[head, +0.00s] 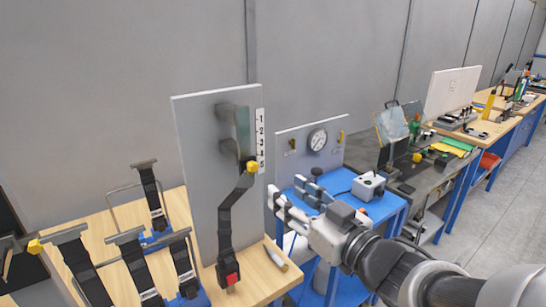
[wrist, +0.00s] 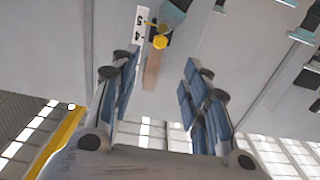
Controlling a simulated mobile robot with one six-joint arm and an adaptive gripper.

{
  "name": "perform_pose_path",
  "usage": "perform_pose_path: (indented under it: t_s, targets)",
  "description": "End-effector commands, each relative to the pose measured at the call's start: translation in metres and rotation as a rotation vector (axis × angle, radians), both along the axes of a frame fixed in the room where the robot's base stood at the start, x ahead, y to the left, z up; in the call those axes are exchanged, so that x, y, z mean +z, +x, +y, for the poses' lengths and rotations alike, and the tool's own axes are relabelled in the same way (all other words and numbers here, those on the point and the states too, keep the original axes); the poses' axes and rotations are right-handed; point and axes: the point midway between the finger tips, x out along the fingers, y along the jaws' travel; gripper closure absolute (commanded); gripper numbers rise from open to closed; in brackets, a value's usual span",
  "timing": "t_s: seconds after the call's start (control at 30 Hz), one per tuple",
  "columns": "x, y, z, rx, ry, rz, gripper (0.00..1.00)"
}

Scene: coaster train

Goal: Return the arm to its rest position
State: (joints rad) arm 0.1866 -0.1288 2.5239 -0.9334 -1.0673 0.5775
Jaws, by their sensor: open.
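My gripper (head: 294,196) is open and empty in the head view, held in the air right of an upright grey panel (head: 192,150). In the wrist view its two padded fingers (wrist: 160,95) stand apart with nothing between them. My arm reaches in from the lower right. The panel carries a number strip (head: 260,140), a black strap (head: 225,225) with a red buckle and a yellow knob (head: 252,166). The yellow knob also shows in the wrist view (wrist: 159,41), beyond the fingertips. The fingers look apart from the panel and the knob.
Several black straps with buckles stand on the wooden bench (head: 100,240) at left. A blue table (head: 350,205) with a grey box (head: 368,186) and a gauge board (head: 290,150) is behind my gripper. More benches line the wall at right. The grey floor (head: 500,205) is clear there.

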Motion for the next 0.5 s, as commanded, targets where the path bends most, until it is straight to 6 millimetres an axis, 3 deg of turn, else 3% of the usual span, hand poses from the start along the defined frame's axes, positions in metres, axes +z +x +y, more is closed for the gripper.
perform_pose_path:
  t_s: [0.37,0.5]
  targets:
    - [0.0,0.002,-0.003,-0.019,-0.011,0.004,0.57]
    - [-0.003,0.009,-0.026,-0.148,-0.081,0.038,0.57]
